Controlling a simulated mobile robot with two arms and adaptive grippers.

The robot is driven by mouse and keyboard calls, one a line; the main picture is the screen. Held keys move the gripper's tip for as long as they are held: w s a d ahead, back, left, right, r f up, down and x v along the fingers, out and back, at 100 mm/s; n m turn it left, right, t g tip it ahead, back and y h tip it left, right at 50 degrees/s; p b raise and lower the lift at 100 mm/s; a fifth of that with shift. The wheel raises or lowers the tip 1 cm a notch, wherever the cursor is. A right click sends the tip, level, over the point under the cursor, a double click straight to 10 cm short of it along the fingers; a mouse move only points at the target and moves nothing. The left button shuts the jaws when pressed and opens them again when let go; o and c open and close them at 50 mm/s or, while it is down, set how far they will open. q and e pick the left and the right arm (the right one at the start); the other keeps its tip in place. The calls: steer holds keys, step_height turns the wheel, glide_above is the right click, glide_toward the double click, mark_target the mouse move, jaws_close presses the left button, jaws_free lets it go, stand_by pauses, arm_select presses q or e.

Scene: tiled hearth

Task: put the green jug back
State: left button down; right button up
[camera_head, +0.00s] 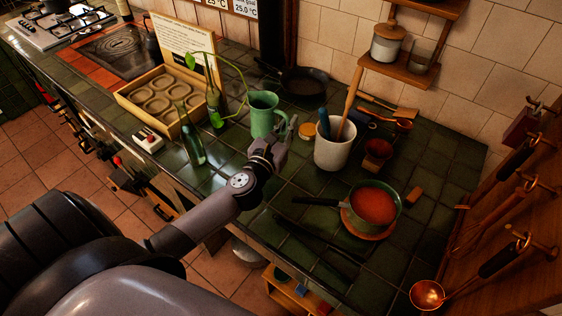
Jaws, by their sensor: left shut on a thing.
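The green jug (263,108) stands upright near the middle of the tiled counter, its open top facing up. My left gripper (276,146) comes in from the lower left and is shut on the jug at its lower near right side, by the handle. The fingers and the dark wrist hide the jug's lower part and base, so I cannot tell whether it touches the counter. My right gripper is out of view.
A white crock (335,146) with utensils stands close right of the jug. A glass bottle (192,142), a plant vase (215,107) and a wooden tray with round recesses (122,98) stand left. A pan (303,80) lies behind; a pot (396,196) holds red soup.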

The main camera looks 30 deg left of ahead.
arm_select(q)
step_height(320, 180, down, 15)
steer(key=b, duration=0.8)
steer(key=shift+f, duration=0.35)
steer(key=shift+w, duration=0.1)
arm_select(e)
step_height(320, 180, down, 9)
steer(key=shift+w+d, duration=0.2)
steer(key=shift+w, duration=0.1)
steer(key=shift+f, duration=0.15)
arm_select(q)
steer(key=shift+f+b, duration=0.15)
steer(key=shift+b, duration=0.25)
steer(key=c, duration=2.1)
jaws_free()
steer(key=o, duration=0.4)
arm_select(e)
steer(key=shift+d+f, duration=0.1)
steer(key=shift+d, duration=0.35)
